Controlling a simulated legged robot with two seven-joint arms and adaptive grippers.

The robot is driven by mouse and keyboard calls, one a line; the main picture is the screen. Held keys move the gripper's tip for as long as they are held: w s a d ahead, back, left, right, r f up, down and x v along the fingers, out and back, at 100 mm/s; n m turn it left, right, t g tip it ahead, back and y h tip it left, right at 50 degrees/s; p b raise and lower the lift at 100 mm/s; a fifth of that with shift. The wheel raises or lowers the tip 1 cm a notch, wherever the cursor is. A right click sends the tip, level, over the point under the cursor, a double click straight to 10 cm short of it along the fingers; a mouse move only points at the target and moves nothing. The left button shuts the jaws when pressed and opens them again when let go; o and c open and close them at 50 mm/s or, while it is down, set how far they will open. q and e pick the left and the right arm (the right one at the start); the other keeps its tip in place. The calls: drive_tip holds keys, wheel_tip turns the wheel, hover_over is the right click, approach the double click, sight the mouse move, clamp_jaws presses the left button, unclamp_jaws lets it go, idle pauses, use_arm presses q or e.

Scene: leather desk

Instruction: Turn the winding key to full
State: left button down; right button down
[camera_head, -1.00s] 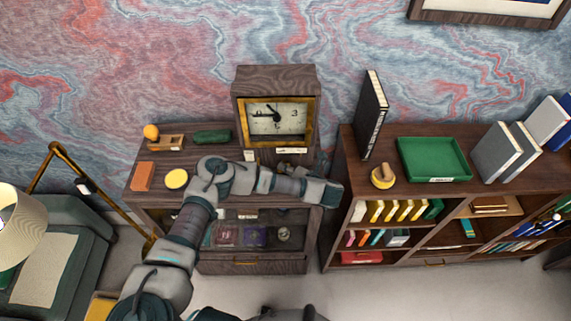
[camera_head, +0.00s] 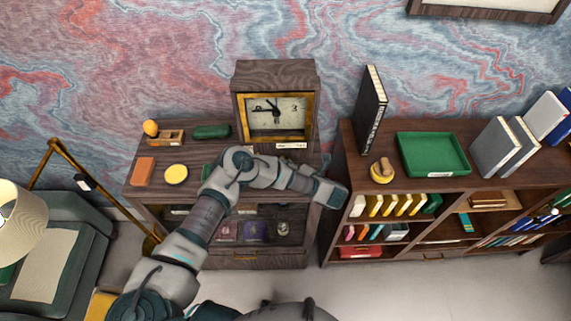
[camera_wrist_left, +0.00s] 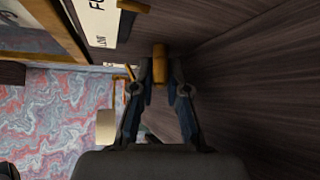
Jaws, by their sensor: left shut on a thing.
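A dark wooden clock (camera_head: 275,108) with a gold-framed pale dial stands on the left cabinet. My left arm reaches across the cabinet front to the clock's lower right. In the left wrist view, my left gripper (camera_wrist_left: 160,84) is shut on a brass-coloured winding key (camera_wrist_left: 159,64). The key's far end shows between the fingertips, close to a dark wooden surface. A white label (camera_wrist_left: 97,20) with partly cut-off black lettering is beside it. In the head view my left fingers are small and dark, and the key cannot be made out. My right gripper is in neither view.
A yellow round item (camera_head: 176,172), an orange-brown block (camera_head: 143,171) and a green roll (camera_head: 211,131) lie on the left cabinet. The right bookcase holds a tall black book (camera_head: 370,110), a green tray (camera_head: 432,155) and a brass bell-like object (camera_head: 382,171) near the arm.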

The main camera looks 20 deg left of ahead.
use_arm(q)
drive_tip(key=c, duration=1.4)
unclamp_jaws()
drive_tip(key=shift+w+d+f, duration=0.1)
drive_tip(key=shift+d, duration=0.05)
drive_tip(key=shift+c, duration=0.2)
drive_tip(key=v, duration=1.2)
drive_tip(key=shift+w+d, duration=0.1)
drive_tip(key=shift+d, duration=0.1)
drive_tip(key=shift+a, duration=0.2)
